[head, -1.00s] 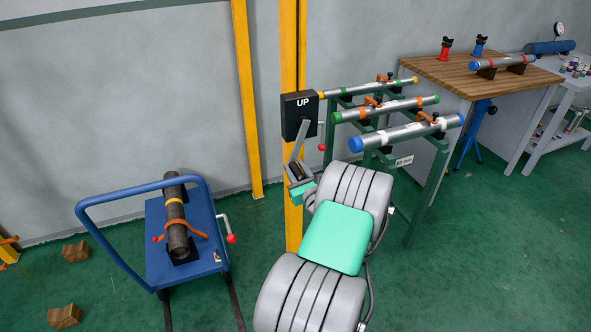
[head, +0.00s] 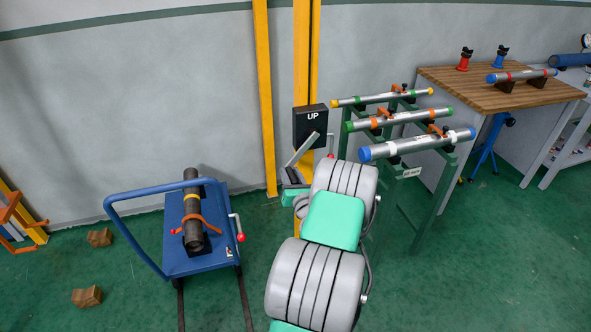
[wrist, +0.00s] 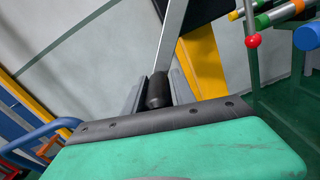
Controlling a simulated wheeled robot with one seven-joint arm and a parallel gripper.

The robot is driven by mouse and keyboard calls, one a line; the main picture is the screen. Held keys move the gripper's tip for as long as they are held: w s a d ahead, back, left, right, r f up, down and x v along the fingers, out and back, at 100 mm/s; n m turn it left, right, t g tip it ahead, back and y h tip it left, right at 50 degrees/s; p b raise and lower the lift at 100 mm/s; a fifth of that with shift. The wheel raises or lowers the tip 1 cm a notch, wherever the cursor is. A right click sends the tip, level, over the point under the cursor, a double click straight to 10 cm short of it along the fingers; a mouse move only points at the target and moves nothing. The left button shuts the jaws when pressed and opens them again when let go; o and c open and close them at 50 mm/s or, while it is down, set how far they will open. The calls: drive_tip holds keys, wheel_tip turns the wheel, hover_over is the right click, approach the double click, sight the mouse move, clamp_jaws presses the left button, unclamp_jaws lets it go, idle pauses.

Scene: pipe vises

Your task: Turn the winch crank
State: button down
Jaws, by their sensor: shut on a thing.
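The winch is a black box marked "UP" (head: 310,125) on a yellow post. Its grey crank arm (head: 303,148) slants down and left from the box; the arm also shows in the wrist view (wrist: 171,40). The crank's black handle (wrist: 157,90) sits between the two grey fingers of my gripper (wrist: 156,98), which is shut on it. In the head view my gripper (head: 291,177) is low and left of the box, and my forearm partly hides the grip.
A lever with a red ball (wrist: 252,41) hangs just right of the winch. A green rack (head: 450,165) with clamped pipes stands to the right, close to my arm. A blue cart (head: 176,262) with a dark pipe is on the left. A wooden workbench (head: 478,92) is farther right.

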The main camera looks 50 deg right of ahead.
drive_tip(key=w+a+r+p, duration=0.1)
drive_tip(key=a+r+p, duration=0.1)
drive_tip(key=r+p, duration=0.3)
drive_tip(key=w+a+r+p, duration=0.2)
drive_tip(key=r+p, duration=0.3)
drive_tip(key=r, duration=0.1)
drive_tip(key=shift+r+m, duration=0.2)
drive_tip(key=shift+m, duration=0.1)
drive_tip(key=c, duration=2)
unclamp_jaws()
drive_tip(key=shift+s+d+f, duration=0.2)
drive_tip(key=shift+s+d, duration=0.05)
drive_tip(key=shift+d, duration=0.05)
drive_tip(key=shift+c, duration=0.2)
drive_tip(key=o, duration=0.5)
drive_tip(key=shift+w+a+f, duration=0.1)
drive_tip(key=shift+w+a, duration=0.2)
drive_tip(key=shift+a, duration=0.15)
drive_tip(key=shift+c, duration=0.2)
drive_tip(key=o, duration=0.5)
drive_tip(key=shift+c, duration=0.2)
drive_tip(key=shift+s+f, duration=0.1)
